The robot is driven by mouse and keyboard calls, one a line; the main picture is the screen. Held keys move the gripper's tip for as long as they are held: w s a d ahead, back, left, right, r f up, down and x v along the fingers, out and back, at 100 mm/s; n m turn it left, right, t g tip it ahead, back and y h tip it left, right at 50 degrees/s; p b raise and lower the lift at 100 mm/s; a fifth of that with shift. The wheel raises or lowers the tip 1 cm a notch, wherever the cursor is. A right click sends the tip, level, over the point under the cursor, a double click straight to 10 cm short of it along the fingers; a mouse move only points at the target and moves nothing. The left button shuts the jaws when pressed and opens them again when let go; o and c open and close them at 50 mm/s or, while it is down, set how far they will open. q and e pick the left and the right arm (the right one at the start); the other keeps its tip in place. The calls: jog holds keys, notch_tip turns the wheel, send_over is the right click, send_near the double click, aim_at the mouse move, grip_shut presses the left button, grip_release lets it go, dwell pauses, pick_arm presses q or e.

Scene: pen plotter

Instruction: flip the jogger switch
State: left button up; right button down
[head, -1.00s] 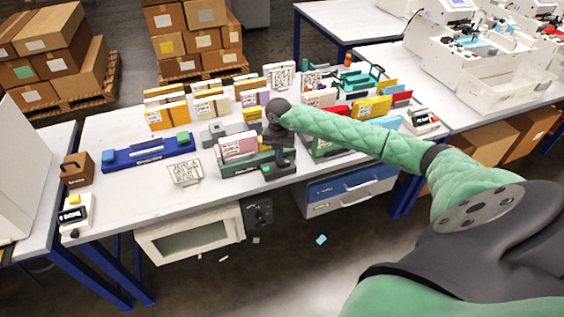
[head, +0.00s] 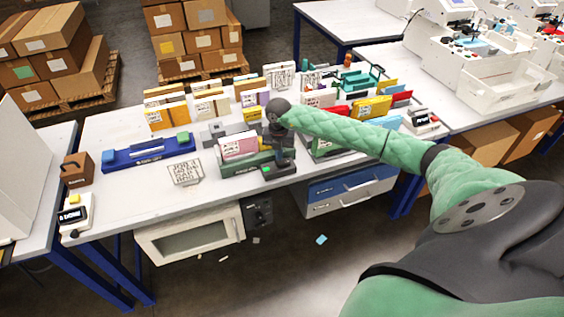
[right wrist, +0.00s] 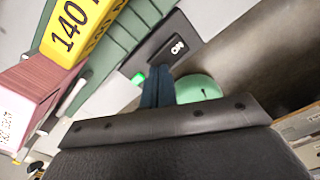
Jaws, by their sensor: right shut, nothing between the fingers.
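The jogger is a dark green rack (head: 232,162) at the front middle of the table, holding a pink-covered block (head: 238,147). It also fills the upper left of the right wrist view (right wrist: 110,38). Its black switch panel (right wrist: 150,52) bears a white ON mark (right wrist: 177,47), and a small green light (right wrist: 138,79) glows beside it. My right gripper (head: 283,166) points down at the jogger's right end. In the right wrist view its blue fingers (right wrist: 158,85) are shut and empty, tips at the panel's lower edge; I cannot tell whether they touch. My left gripper is out of view.
A yellow card marked 140 (right wrist: 75,30) stands in the jogger. Several upright stacks stand behind. The table's front edge is close to my right gripper.

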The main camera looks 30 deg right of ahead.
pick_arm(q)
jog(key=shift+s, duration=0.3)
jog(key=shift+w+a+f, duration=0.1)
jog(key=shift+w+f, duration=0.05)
pick_arm(e)
jog(key=shift+f, duration=0.2)
pick_arm(q)
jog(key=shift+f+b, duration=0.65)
jog(key=shift+b, duration=0.1)
pick_arm(e)
jog(key=shift+f, duration=0.85)
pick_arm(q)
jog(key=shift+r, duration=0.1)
pick_arm(e)
jog(key=shift+r, duration=0.1)
jog(key=shift+r+p, duration=0.3)
jog(key=shift+r, duration=0.15)
jog(key=shift+r+p, duration=0.95)
jog(key=shift+r, duration=2)
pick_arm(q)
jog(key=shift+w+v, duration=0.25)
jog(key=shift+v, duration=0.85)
